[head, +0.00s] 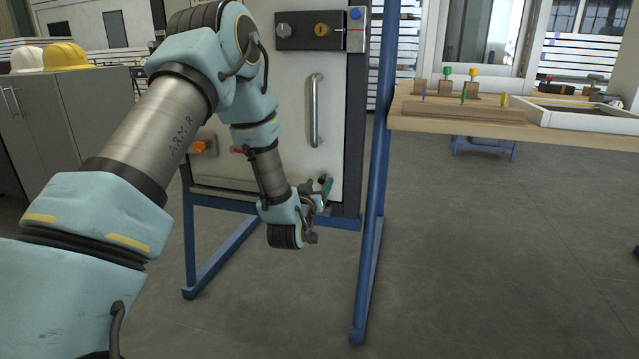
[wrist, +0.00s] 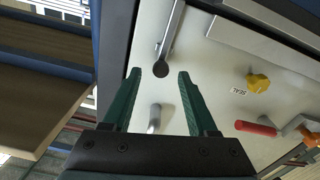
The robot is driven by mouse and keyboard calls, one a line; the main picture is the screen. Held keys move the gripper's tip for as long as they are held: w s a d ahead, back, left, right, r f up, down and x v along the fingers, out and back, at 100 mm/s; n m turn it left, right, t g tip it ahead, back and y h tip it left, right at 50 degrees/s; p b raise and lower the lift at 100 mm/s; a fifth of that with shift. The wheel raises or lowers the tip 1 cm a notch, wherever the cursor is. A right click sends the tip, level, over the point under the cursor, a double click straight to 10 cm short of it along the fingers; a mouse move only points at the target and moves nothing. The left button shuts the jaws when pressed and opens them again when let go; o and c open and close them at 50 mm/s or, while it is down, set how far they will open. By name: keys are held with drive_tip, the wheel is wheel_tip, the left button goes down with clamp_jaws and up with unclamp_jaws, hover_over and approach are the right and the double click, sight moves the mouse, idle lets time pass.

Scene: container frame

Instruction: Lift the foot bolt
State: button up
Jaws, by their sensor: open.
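The foot bolt (wrist: 172,38) shows in the wrist view as a slim metal rod on the pale door, with a dark round knob at its end. My gripper (wrist: 159,73) is open, with one green finger on each side of the knob in this view. A gap shows between the knob and each finger. I cannot tell how far the knob lies beyond the fingertips. In the head view my gripper (head: 324,188) is at the lower right of the cabinet door, and the bolt is hidden behind it.
The cabinet door (head: 290,80) carries a vertical pull handle (head: 317,110). A yellow knob (wrist: 258,82) labelled SEAL and a red handle (wrist: 256,128) are nearby. A blue post (head: 374,190) stands right of the door. A workbench (head: 460,125) is further right, with open floor before it.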

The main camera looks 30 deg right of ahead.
drive_tip(key=v, duration=0.9)
drive_tip(key=shift+a+p, duration=0.2)
drive_tip(key=shift+p, duration=0.1)
drive_tip(key=shift+s, duration=0.15)
drive_tip(key=w+a+n+g+y, duration=0.1)
drive_tip(key=w+a+g+y, duration=0.2)
drive_tip(key=a, duration=0.7)
drive_tip(key=w+a+n+g+y, duration=0.15)
drive_tip(key=a+y, duration=0.35)
drive_tip(key=a, duration=0.5)
drive_tip(key=s+a+r+n+g+y, duration=0.35)
drive_tip(key=s+a+g, duration=0.35)
drive_tip(key=s+a, duration=0.85)
wheel_tip(320, 180, up, 30)
drive_tip(key=p, duration=3.1)
drive_tip(key=shift+w+a+m, duration=0.3)
drive_tip(key=shift+a+m, duration=0.05)
drive_tip(key=shift+m, duration=0.05)
drive_tip(key=shift+y, duration=0.25)
drive_tip(key=shift+c, duration=0.4)
